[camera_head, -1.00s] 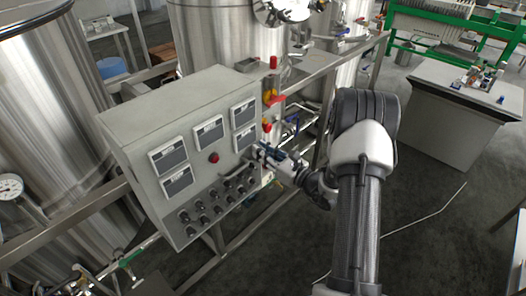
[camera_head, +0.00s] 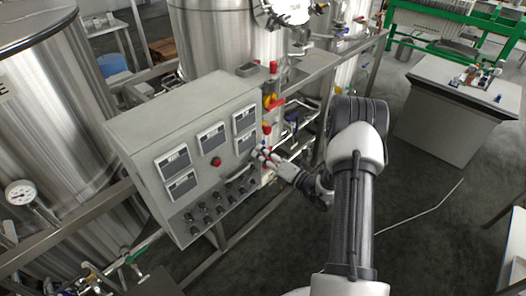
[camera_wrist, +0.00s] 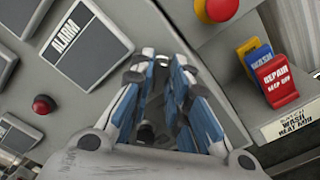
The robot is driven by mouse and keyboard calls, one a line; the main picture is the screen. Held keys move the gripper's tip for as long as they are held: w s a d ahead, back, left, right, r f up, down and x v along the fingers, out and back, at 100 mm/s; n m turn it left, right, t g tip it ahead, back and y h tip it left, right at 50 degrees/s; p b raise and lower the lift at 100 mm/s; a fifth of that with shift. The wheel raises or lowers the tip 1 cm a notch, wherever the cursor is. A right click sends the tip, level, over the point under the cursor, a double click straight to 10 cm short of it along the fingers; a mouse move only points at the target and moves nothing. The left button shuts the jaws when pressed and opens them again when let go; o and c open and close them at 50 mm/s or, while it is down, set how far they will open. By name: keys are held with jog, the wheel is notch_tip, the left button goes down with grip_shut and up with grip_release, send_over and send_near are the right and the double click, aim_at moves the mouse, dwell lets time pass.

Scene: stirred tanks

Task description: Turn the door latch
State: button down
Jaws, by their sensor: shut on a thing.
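The door latch is mostly hidden by my fingers; a small dark part (camera_wrist: 148,131) between them may belong to it, but I cannot tell for sure. My gripper (camera_head: 258,154) is at the right edge of the grey control cabinet's front (camera_head: 205,215). In the wrist view, my gripper's blue and white fingers (camera_wrist: 163,62) point at the cabinet face, with a narrow gap between them. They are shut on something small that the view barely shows.
A red lamp (camera_wrist: 43,105) and an ALARM display (camera_wrist: 78,42) lie left of the fingers. A red and yellow button (camera_wrist: 215,9) and a red REPAIR tag (camera_wrist: 275,82) are close on the right. Steel tanks (camera_head: 225,45) stand behind.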

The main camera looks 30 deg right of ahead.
jog(key=shift+d+r+m+p, duration=0.1)
jog(key=shift+m+p, duration=1.2)
jog(key=shift+m, duration=2.4)
jog(key=c, duration=1.7)
grip_release()
jog(key=v, duration=1.2)
